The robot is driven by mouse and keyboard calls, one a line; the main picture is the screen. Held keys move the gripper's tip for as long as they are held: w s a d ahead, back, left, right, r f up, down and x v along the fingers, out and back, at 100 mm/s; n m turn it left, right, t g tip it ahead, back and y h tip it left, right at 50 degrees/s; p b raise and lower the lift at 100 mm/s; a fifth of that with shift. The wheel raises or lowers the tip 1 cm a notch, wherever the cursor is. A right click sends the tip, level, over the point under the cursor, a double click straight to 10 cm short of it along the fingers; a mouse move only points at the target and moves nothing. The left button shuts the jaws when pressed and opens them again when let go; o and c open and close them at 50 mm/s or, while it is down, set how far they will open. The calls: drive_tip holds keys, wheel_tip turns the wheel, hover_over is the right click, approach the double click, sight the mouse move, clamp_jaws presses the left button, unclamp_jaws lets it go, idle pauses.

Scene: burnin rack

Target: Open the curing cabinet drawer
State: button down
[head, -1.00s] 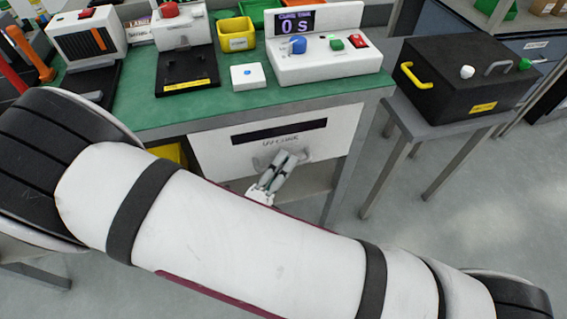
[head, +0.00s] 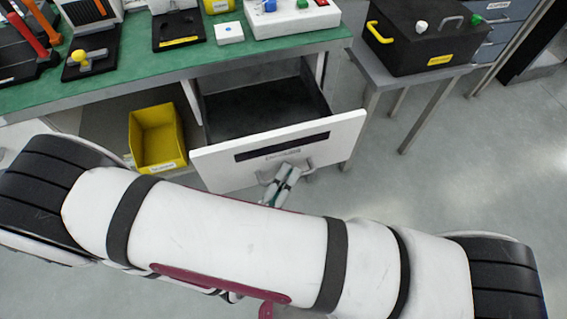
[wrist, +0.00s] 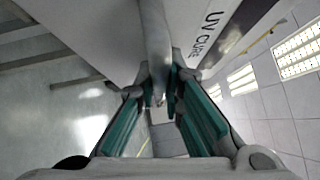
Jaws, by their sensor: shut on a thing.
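The curing cabinet drawer (head: 225,171) has a white front with a dark slot and is pulled well out from under the green bench; its dark, empty-looking inside (head: 262,108) shows from above. The drawer front with "UV CURE" lettering also shows in the wrist view (wrist: 205,40). A grey bar handle (head: 306,168) crosses the front, and in the wrist view the handle (wrist: 155,45) runs between my fingers. My gripper (head: 284,178) is shut on the handle; its teal-padded fingers close on it in the wrist view (wrist: 160,95). My arm hides the floor below.
A yellow bin (head: 157,140) stands under the bench, left of the drawer. The green benchtop (head: 130,75) carries several devices and tools. A black box (head: 425,45) sits on a grey side table (head: 375,70) at right. The floor right of the drawer is clear.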

drive_tip(key=shift+s+f, duration=0.1)
drive_tip(key=shift+s, duration=0.3)
drive_tip(key=c, duration=1.7)
unclamp_jaws()
drive_tip(key=v, duration=1.2)
drive_tip(key=shift+w, duration=0.1)
